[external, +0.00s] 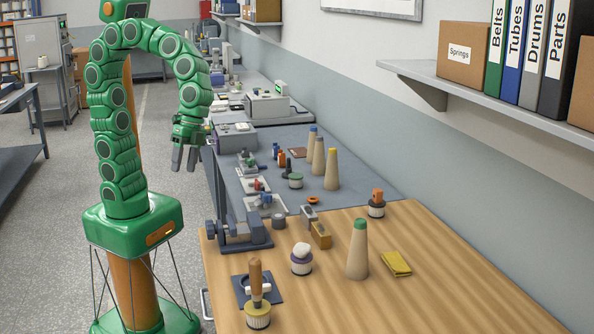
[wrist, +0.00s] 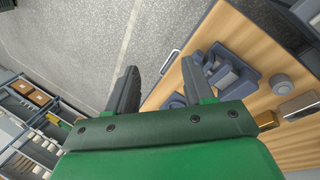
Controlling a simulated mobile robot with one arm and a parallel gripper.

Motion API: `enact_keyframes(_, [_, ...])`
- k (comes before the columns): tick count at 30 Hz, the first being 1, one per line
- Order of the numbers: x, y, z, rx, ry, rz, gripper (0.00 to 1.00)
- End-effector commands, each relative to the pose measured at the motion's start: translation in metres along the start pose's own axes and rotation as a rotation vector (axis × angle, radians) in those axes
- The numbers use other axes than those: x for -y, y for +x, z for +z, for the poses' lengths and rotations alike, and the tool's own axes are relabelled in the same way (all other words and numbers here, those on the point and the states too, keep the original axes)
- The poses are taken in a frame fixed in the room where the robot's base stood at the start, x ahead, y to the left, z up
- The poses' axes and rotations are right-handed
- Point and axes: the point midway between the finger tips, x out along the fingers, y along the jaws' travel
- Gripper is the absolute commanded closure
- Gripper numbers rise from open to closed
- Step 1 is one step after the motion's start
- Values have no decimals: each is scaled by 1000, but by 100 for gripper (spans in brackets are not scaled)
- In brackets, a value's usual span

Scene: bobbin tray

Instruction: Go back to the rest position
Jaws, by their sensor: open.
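My gripper (external: 184,157) hangs from the end of my green arm, beside the left edge of the workbench and over the aisle. Its two grey fingers point down and stand apart, with nothing between them. In the wrist view my gripper (wrist: 153,98) is open above the grey floor, with the bench at the right.
A grey clamp-like device (external: 240,232) stands at the bench's left edge; it also shows in the wrist view (wrist: 225,75). Grey benches with several cones and small tools run behind. A shelf (external: 470,93) with binders hangs at right. The floor (external: 60,200) at left is clear.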

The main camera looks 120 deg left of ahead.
Motion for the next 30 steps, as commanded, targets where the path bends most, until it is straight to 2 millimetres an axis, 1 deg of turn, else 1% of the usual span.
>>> enact_keyframes(1, [-1,3,15,6,-10,-23,48])
enact_keyframes(5, [2,12,48,22,-44,-84,48])
enact_keyframes(12, [11,24,115,71,-88,-193,48])
enact_keyframes(15, [17,29,142,91,-107,-238,48])
enact_keyframes(18, [23,32,163,102,-122,-275,48])
enact_keyframes(21, [28,36,179,114,-135,-302,48])
enact_keyframes(23, [30,37,185,118,-139,-314,48])
enact_keyframes(30, [30,37,186,118,-139,-315,48])
